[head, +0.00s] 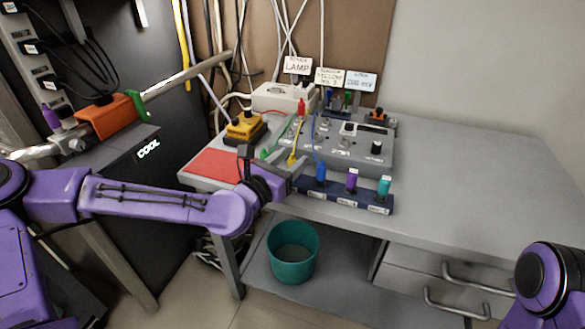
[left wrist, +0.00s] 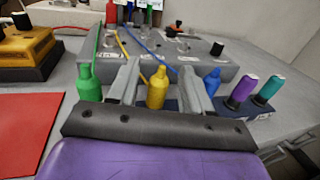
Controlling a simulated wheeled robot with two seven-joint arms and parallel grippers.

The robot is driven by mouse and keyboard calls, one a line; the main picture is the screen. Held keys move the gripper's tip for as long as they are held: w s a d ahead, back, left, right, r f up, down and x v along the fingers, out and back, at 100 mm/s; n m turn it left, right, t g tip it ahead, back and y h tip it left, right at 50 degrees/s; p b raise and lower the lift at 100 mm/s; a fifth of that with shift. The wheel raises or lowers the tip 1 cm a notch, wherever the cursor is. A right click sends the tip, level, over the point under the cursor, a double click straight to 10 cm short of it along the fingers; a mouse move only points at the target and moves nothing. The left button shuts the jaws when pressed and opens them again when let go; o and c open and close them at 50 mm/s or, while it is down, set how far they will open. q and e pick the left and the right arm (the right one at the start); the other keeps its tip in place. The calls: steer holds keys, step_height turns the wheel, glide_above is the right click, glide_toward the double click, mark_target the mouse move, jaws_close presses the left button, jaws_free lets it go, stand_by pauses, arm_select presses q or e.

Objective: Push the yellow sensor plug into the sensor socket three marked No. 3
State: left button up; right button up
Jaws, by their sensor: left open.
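The yellow sensor plug (head: 291,161) stands upright at the near edge of the grey sensor box (head: 350,150), its yellow cable running back. In the left wrist view the yellow plug (left wrist: 157,90) is between the two fingers of my left gripper (head: 294,170), with the fingers apart on either side. Contact cannot be told. The box top has several small sockets (left wrist: 181,46); their numbers are unreadable, so I cannot tell which is No. 3. A middle sign (head: 329,76) seems to read yellow, No. 3. My right gripper is out of view.
A green plug (left wrist: 88,84) is left of the gripper and a blue plug (left wrist: 212,80) right of it. Purple (head: 352,179) and teal (head: 384,187) plugs stand in a dark rack. A red mat (head: 216,165) lies left. The table's right side is clear.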

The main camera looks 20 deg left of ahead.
arm_select(q)
steer(key=shift+w+d, duration=0.25)
steer(key=shift+w, duration=0.3)
steer(key=shift+s+a, duration=0.1)
steer(key=shift+c, duration=1.2)
jaws_close()
